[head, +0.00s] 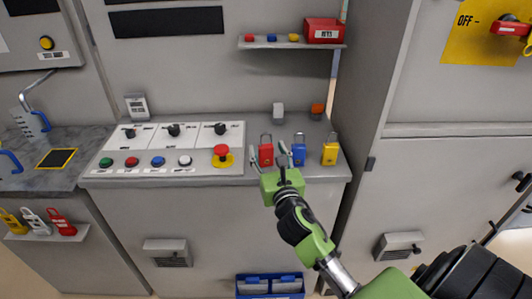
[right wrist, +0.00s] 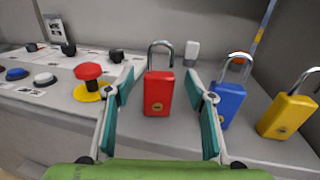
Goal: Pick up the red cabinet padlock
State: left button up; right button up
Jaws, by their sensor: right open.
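The red padlock (head: 266,155) stands upright on the grey console ledge, left of the blue padlock (head: 299,155) and the yellow padlock (head: 330,154). In the right wrist view the red padlock (right wrist: 158,93), with its silver shackle up, shows between the fingers of my right gripper (right wrist: 160,110). The gripper is open and empty, and the fingers do not appear to touch the red padlock. In the head view my right gripper (head: 269,160) reaches up to the ledge just in front of the red and blue padlocks. My left gripper is not in view.
A red emergency button (head: 222,151) on a yellow base stands left of the red padlock. The blue padlock (right wrist: 229,101) is close to the right finger. A control panel (head: 160,148) with knobs and buttons fills the left. A shelf (head: 290,44) holds a red box (head: 323,31).

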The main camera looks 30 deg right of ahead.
jog(key=shift+x, duration=1.35)
jog(key=c, duration=1.3)
jog(key=shift+o, duration=0.2)
jog(key=shift+r, duration=0.1)
